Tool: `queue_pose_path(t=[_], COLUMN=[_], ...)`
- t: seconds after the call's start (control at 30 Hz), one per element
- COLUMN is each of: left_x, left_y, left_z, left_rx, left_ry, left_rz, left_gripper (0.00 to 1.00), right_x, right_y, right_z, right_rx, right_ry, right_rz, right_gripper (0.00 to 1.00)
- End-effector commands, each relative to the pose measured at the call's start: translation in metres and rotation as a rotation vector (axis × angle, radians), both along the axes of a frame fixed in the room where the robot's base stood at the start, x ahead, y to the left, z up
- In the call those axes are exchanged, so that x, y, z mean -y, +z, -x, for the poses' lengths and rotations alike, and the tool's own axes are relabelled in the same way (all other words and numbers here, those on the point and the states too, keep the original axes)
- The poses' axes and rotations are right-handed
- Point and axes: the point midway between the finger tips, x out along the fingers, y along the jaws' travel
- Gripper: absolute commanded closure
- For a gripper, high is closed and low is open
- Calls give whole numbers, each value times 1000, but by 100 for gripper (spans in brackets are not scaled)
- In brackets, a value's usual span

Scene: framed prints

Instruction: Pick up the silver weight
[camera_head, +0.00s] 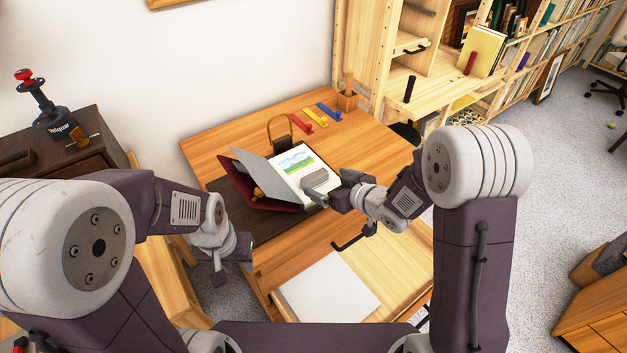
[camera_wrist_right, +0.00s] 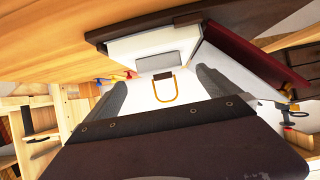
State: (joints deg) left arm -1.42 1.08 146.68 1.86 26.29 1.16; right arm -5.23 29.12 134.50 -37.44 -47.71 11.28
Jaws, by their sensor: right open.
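The silver weight (camera_head: 315,179) is a small grey block. It rests on the white right page of an open book (camera_head: 285,176), near the page's lower edge. It also shows in the right wrist view (camera_wrist_right: 156,62), beyond my fingertips. My right gripper (camera_head: 333,188) is close to the weight, at its lower right in the head view. In the right wrist view its fingers (camera_wrist_right: 162,84) are spread apart with nothing between them. My left gripper (camera_head: 231,271) hangs left of the desk, away from the book; its jaw gap is unclear.
The book lies on a dark mat on the wooden desk (camera_head: 232,128). A brass-coloured loop (camera_head: 269,128) stands behind it. A drawer (camera_head: 392,262) with a white sheet (camera_head: 327,290) is open in front.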

Motion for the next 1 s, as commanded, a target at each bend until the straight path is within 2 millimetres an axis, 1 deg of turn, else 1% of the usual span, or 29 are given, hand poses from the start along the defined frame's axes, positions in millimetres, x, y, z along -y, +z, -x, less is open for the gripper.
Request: queue_pose_path(t=[0.03,0.2,0.27,0.4,0.5,0.6,0.77,0.8,0.87,0.9,0.97,1.0], left_x=[0,0,0,0,0,0,0,0,0,0,0,0], left_y=[-3,-3,-5,-12,-13,-13,-13,-13,-13,-13,-13,-13], left_z=[0,0,0,0,0,0,0,0,0,0,0,0], left_rx=[0,0,0,0,0,0,0,0,0,0,0,0], left_ry=[0,0,0,0,0,0,0,0,0,0,0,0], left_rz=[0,0,0,0,0,0,0,0,0,0,0,0], left_gripper=[64,64,64,64,64,64,64,64,64,64,64,64], right_x=[-4,-7,-11,-25,-32,-34,-33,-33,-33,-33,-33,-33], right_y=[-4,-7,-11,-24,-29,-31,-30,-30,-30,-30,-30,-30], right_z=[-5,-10,-14,-33,-42,-45,-45,-45,-45,-45,-45,-45], right_rx=[1,1,1,0,1,0,0,0,0,1,0,0], right_ry=[1,0,0,1,0,-2,-2,-2,-2,-2,-2,-2], right_rz=[-1,-1,1,0,-1,0,0,0,0,-1,0,0], right_gripper=[0,0,0,0,0,0,0,11,28,39,56,67])
